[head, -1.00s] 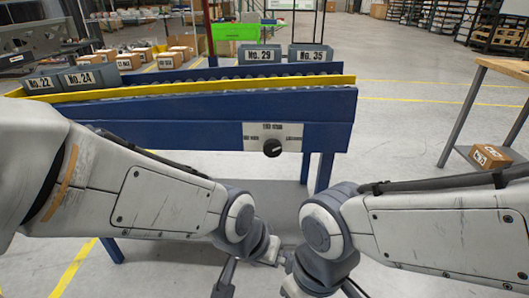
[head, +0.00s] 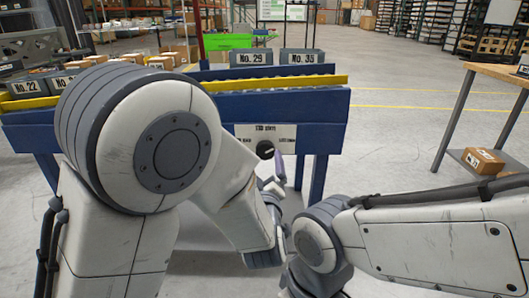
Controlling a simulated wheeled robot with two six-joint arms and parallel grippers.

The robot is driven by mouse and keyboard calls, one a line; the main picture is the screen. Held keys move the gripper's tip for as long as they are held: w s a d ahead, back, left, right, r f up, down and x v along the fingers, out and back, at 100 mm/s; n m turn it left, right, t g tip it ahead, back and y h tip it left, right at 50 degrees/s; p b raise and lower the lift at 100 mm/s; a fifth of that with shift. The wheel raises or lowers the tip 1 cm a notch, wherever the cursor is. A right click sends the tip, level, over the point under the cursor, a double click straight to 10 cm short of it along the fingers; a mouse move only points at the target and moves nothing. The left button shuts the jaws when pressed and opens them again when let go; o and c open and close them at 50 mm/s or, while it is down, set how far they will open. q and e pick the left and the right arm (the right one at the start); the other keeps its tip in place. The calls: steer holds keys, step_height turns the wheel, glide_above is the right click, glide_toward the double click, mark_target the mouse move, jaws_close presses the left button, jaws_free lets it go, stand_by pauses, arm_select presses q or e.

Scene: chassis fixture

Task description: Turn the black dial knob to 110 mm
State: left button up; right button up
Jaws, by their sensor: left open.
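The black dial knob (head: 265,149) sits on a white scale plate (head: 284,131) on the front of the blue conveyor frame. The scale print is too small to read surely, and so is the knob's setting. My left gripper (head: 277,172) is just below and to the right of the knob, close to it. One finger shows upright at the knob's right side; the rest is partly hidden by my own left arm. The gripper is open and not closed on the knob; whether it touches the knob I cannot tell. My right gripper is out of view below my right forearm.
The blue conveyor (head: 330,115) has a yellow rail (head: 300,82) along it. Grey bins No. 29 (head: 251,58) and No. 35 (head: 302,57) stand behind it. A wooden-topped table (head: 500,72) with a carton (head: 482,161) on its lower shelf is at right.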

mark_target(264, 152)
arm_select(q)
steer(key=w+b, duration=0.1)
steer(key=w, duration=0.7)
steer(key=shift+w, duration=0.25)
steer(key=c, duration=1.4)
